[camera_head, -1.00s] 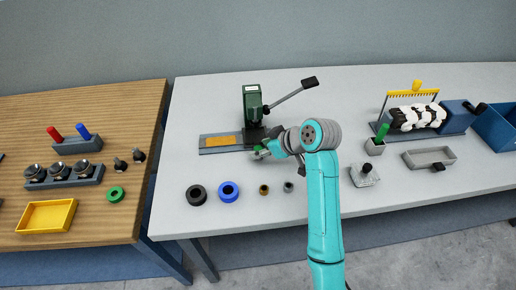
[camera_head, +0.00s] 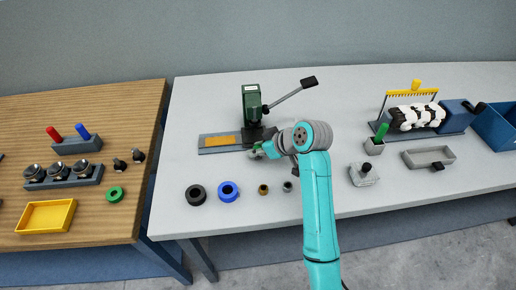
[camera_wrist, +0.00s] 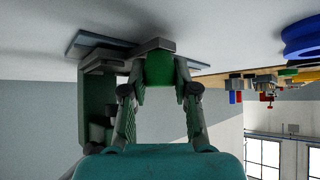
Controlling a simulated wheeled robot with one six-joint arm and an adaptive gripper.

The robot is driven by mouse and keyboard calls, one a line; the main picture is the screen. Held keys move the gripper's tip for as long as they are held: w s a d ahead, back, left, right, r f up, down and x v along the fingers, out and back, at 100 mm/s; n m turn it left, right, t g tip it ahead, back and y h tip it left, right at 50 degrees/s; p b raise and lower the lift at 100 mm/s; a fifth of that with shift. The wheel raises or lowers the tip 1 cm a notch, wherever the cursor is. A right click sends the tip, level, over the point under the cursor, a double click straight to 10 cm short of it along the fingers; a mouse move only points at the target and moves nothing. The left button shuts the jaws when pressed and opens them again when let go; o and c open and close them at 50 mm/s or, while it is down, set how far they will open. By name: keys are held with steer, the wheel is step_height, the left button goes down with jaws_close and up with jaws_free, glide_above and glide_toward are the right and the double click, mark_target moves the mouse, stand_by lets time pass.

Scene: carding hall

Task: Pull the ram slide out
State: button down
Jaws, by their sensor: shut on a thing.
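The dark green press (camera_head: 252,104) stands on a blue-grey base plate (camera_head: 210,149) near the back of the grey table, its lever raised to the right. My gripper (camera_head: 258,151) is low in front of the press. In the wrist view, which looks upside down, my gripper (camera_wrist: 160,74) is shut on a green block-like grip (camera_wrist: 160,66), one finger on each side. The grip meets a grey bar (camera_wrist: 154,46), apparently part of the ram slide, beside the base plate (camera_wrist: 88,42). My wrist hides much of the slide in the head view.
A black ring (camera_head: 196,195), a blue ring (camera_head: 228,191) and two small bushings lie in front of the press. A grey block (camera_head: 364,174) and a shallow tray (camera_head: 428,157) are to the right. The wooden table (camera_head: 60,120) is left, across a gap.

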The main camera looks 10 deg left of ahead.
steer(key=s+a, duration=0.1)
steer(key=a, duration=0.3)
steer(key=s+a, duration=0.1)
steer(key=a, duration=0.3)
steer(key=s+a, duration=0.1)
steer(key=a, duration=0.2)
steer(key=shift+s+a, duration=0.2)
steer(key=shift+a, duration=0.2)
steer(key=c, duration=0.9)
jaws_free()
steer(key=shift+a, duration=0.15)
steer(key=shift+o, duration=0.2)
steer(key=shift+r, duration=0.1)
steer(key=shift+s+d+r, duration=0.15)
steer(key=shift+d+r, duration=0.1)
steer(key=shift+d, duration=0.15)
steer(key=v, duration=1.1)
